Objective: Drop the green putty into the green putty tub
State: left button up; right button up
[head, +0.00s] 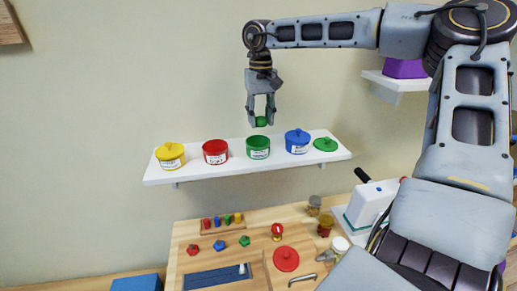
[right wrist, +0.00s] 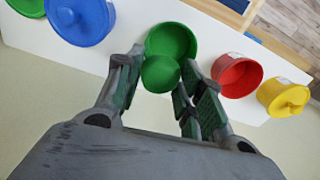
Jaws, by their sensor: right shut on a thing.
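The green putty (head: 261,121) is a small green ball held between the fingertips of my right gripper (head: 261,115). In the right wrist view the putty (right wrist: 160,73) sits between the fingers of my right gripper (right wrist: 163,80). The open green putty tub (head: 258,147) stands on the white wall shelf, below the putty in the head view. In the right wrist view the tub (right wrist: 172,40) shows behind the putty, which hides part of its inside. A green lid (head: 325,144) lies at the shelf's right end. My left gripper is not in view.
On the white shelf (head: 162,179) stand a lidded yellow tub (head: 170,156), an open red tub (head: 215,151) and a lidded blue tub (head: 297,141). Below is a wooden board (head: 205,263) with pegs, knobs and a red disc (head: 286,259). A smaller shelf (head: 397,83) holds a purple block (head: 404,69).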

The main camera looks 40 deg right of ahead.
jog(key=o, duration=1.1)
notch_tip(320, 180, up, 12)
